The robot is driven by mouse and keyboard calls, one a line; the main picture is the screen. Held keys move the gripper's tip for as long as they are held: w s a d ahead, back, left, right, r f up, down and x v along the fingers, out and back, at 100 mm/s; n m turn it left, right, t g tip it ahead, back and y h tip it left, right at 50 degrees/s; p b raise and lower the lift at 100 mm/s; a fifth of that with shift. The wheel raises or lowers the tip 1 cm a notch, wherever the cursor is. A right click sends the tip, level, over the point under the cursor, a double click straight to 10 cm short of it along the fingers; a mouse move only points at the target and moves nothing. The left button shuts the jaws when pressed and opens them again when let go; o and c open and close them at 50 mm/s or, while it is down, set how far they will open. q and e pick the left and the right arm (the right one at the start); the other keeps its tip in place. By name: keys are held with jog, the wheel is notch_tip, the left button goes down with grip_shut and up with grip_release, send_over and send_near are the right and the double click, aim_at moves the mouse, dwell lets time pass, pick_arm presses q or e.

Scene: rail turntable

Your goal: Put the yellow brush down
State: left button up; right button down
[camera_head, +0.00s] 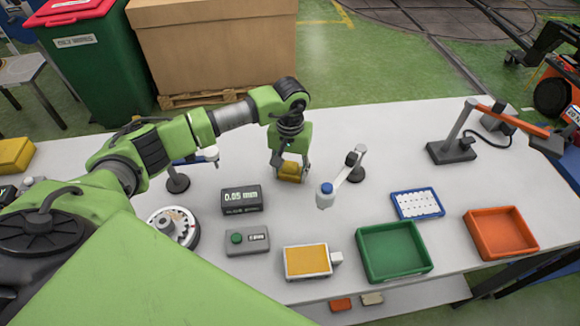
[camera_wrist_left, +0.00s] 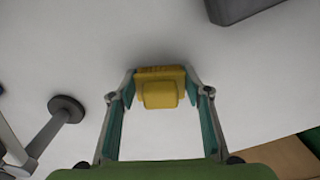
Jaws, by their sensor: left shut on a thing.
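The yellow brush (camera_head: 290,171) is between the fingers of my left gripper (camera_head: 289,166), over the white table (camera_head: 330,130) behind the middle of the row of devices. In the left wrist view the brush (camera_wrist_left: 160,90) sits between the two fingertips of my left gripper (camera_wrist_left: 161,88), which is shut on it. The brush is close to the table surface; I cannot tell if it touches. My right gripper is not in view.
A green tray (camera_head: 394,252), an orange tray (camera_head: 501,233) and a blue rack (camera_head: 417,204) stand right. The table behind the brush is clear.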

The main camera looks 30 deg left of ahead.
pick_arm(q)
jog(key=shift+f, duration=0.1)
jog(key=shift+f+b, duration=0.15)
jog(key=shift+b, duration=0.15)
jog(key=o, duration=1)
